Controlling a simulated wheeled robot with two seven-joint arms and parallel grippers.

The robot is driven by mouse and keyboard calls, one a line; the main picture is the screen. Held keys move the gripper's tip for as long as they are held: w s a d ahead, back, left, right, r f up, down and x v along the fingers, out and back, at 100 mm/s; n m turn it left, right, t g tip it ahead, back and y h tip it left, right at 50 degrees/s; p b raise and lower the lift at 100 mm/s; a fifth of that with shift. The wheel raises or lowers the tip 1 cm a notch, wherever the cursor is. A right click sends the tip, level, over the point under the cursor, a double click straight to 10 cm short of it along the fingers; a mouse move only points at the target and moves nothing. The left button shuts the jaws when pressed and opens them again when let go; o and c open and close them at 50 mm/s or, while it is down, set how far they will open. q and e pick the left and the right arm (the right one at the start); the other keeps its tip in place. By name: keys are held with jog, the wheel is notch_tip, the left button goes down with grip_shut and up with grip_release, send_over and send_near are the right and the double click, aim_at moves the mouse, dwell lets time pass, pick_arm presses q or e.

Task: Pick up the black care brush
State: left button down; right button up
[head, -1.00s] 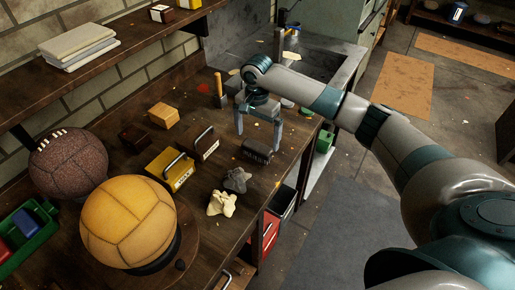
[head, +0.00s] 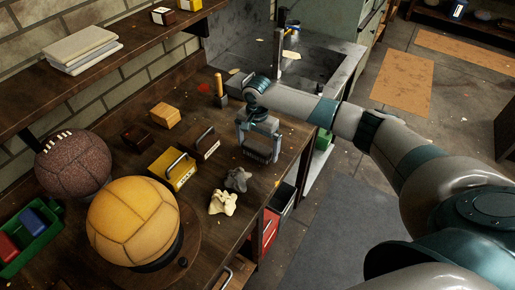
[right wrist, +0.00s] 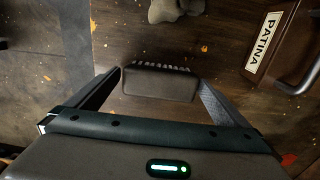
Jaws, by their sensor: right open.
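The black care brush (head: 262,154) lies on the wooden workbench (head: 207,241) near its front edge. My right gripper (head: 258,148) is over it with the jaws open, one finger on each side. In the right wrist view the brush (right wrist: 160,84) shows as a dark block with a row of pale bristles along its far side. It lies between the two fingers of my right gripper (right wrist: 160,80), and I cannot tell whether either finger touches it. My left gripper is not in view.
A brown handled box (head: 208,144) labelled PATINA (right wrist: 264,43) stands left of the brush. A grey lump (head: 238,179) and a cream cloth (head: 222,202) lie nearer. A yellow handled box (head: 170,172) and a yellow ball (head: 133,218) are further left. A metal sink (head: 312,68) is behind.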

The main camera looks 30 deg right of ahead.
aim_at(257, 145)
jog(key=shift+f, duration=0.1)
dwell(0.3)
jog(key=c, duration=1)
jog(key=shift+r+b, duration=0.45)
jog(key=shift+r, duration=0.2)
notch_tip(257, 145, up, 2)
jog(key=shift+w+r+b, duration=0.1)
jog(key=shift+r+b, duration=0.1)
jog(key=shift+b, duration=0.4)
jog(key=s+d+r+b, duration=0.3)
jog(key=s+d+r, duration=0.3)
jog(key=d, duration=0.4)
jog(key=shift+r+b, duration=0.4)
jog(key=shift+r, duration=0.3)
